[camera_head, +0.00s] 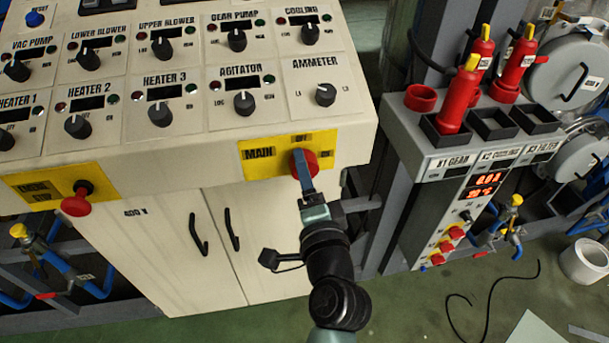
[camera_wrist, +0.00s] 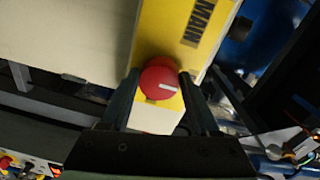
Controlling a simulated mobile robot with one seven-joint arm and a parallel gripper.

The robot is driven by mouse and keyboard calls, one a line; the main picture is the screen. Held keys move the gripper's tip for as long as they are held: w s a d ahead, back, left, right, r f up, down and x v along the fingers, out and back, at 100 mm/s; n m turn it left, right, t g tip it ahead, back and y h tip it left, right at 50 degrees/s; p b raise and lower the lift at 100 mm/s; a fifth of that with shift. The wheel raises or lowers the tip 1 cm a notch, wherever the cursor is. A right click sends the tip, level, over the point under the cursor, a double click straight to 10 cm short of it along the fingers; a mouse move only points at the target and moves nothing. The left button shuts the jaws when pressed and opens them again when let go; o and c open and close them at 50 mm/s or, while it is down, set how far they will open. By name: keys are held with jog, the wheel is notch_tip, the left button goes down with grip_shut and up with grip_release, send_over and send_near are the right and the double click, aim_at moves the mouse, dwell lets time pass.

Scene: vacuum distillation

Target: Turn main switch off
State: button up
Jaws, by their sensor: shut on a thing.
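The main switch is a round red knob (camera_head: 309,163) on a yellow plate (camera_head: 262,158) marked MAIN, on the front edge of the cream control cabinet. In the wrist view the red knob (camera_wrist: 159,80) shows a white pointer line lying nearly level, tilted slightly. My gripper (camera_head: 302,164) reaches up to the knob from below. In the wrist view my gripper (camera_wrist: 158,84) has one finger on each side of the knob and is shut on it. The fingers hide part of the plate in the head view.
A red emergency stop button (camera_head: 76,203) sits on a yellow plate at the left. Black selector knobs, such as the ammeter's (camera_head: 325,94), cover the panel above. A grey unit (camera_head: 440,150) with red-handled parts stands at the right. Cabinet door handles (camera_head: 232,229) lie left of my arm.

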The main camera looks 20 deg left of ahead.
dwell(0.4)
jog(key=o, duration=1.4)
jog(key=shift+c, duration=0.2)
jog(key=b+v, duration=0.3)
jog(key=v, duration=1)
